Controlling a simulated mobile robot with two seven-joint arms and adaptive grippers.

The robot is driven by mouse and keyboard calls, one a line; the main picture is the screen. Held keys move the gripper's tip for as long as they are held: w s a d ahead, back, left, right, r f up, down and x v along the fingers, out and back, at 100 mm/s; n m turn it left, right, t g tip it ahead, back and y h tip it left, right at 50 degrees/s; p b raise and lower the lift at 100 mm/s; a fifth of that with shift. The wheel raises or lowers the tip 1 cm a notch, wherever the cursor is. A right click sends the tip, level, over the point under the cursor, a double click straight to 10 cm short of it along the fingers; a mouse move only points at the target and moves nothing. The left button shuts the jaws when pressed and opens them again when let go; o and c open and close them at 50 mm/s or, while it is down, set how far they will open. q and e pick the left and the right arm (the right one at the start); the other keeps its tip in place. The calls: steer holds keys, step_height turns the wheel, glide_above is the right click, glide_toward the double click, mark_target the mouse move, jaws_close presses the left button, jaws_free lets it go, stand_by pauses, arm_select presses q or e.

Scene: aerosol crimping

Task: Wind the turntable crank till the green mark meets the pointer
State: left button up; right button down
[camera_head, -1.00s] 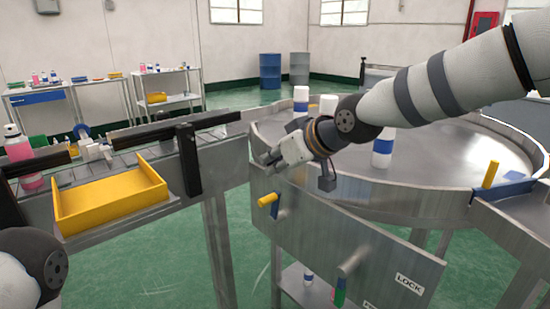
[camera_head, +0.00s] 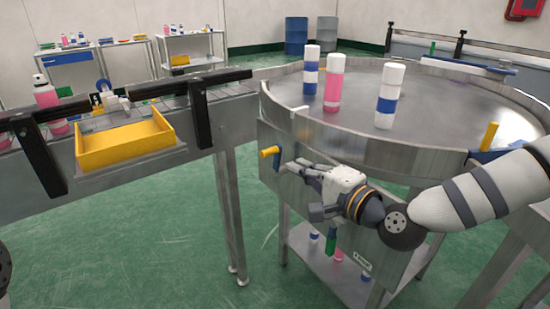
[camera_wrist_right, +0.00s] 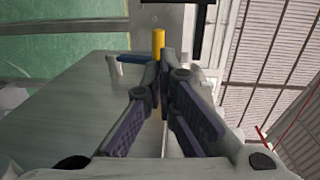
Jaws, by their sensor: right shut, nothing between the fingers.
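The turntable (camera_head: 450,108) is a round metal table with a raised rim, and three cans stand on it. The crank (camera_head: 270,152) has a yellow handle on a blue arm, on the panel below the rim. My right gripper (camera_head: 289,167) is in front of the panel, its fingertips just right of the crank and apart from its handle. It is shut and empty. In the right wrist view the yellow handle (camera_wrist_right: 158,42) is just beyond the closed fingertips (camera_wrist_right: 161,62). My left gripper is out of view.
A conveyor (camera_head: 232,102) with black posts and a yellow tray (camera_head: 124,145) is at left. A green part (camera_head: 331,243) shows below my right gripper. A lower shelf holds small items.

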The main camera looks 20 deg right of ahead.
mark_target(271, 152)
steer(key=x, duration=0.6)
steer(key=shift+w+f+b, duration=0.1)
steer(key=shift+w+b, duration=0.15)
steer(key=shift+b, duration=0.05)
steer(key=shift+w+a, duration=0.25)
steer(key=shift+w, duration=0.3)
